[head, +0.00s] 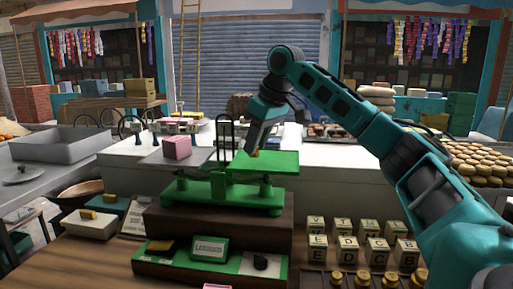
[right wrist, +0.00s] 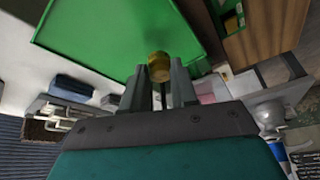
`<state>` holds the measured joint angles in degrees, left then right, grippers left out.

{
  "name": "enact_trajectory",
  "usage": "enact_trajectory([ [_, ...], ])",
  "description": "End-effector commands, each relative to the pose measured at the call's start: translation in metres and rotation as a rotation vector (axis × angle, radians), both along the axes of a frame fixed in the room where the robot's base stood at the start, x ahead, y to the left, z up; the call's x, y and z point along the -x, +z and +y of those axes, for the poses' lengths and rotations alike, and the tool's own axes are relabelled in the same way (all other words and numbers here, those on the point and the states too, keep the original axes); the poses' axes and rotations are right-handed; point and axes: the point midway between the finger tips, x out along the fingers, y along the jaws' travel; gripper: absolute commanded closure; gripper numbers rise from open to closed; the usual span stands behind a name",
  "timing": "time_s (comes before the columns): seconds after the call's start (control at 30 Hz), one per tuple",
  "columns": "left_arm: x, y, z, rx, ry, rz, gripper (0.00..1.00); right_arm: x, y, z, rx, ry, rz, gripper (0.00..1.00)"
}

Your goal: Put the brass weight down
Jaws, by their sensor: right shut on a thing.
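The brass weight (right wrist: 159,67) shows between the fingertips of my right gripper (right wrist: 160,85) in the right wrist view. The gripper is shut on it. In the head view the right gripper (head: 254,150) points down over the green pan (head: 272,164) of the balance scale, and a small bit of the weight (head: 253,154) shows at its tip. The green pan also fills the upper middle of the right wrist view (right wrist: 110,35). I cannot tell whether the weight touches the pan. My left gripper is not in view.
The green scale (head: 222,192) stands on a dark wooden block (head: 265,228). Several letter blocks (head: 318,243) and a row of brass weights (head: 362,279) are at the front right. A pink block (head: 177,147) sits left of the scale. A grey tray (head: 60,146) is at the far left.

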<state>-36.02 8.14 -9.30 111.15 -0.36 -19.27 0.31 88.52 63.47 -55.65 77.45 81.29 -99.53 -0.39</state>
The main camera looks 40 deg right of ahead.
Motion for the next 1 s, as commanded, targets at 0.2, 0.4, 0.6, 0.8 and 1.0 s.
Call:
enact_trajectory([
  [0.2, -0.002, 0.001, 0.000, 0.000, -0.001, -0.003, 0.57, 0.000, -0.017, 0.000, -0.002, -0.001, -0.002, 1.00],
  [0.4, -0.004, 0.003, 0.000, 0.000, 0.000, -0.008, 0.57, 0.000, -0.016, 0.000, -0.002, -0.001, -0.002, 1.00],
  [0.6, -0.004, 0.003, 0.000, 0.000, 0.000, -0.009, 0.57, 0.000, -0.018, 0.000, -0.001, -0.001, -0.001, 0.62],
  [0.8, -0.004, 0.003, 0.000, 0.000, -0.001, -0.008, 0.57, 0.000, -0.018, 0.000, -0.001, -0.001, -0.001, 0.47],
  [1.0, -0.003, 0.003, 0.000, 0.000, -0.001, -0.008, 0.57, 0.000, -0.018, 0.000, -0.001, 0.000, -0.001, 0.47],
])
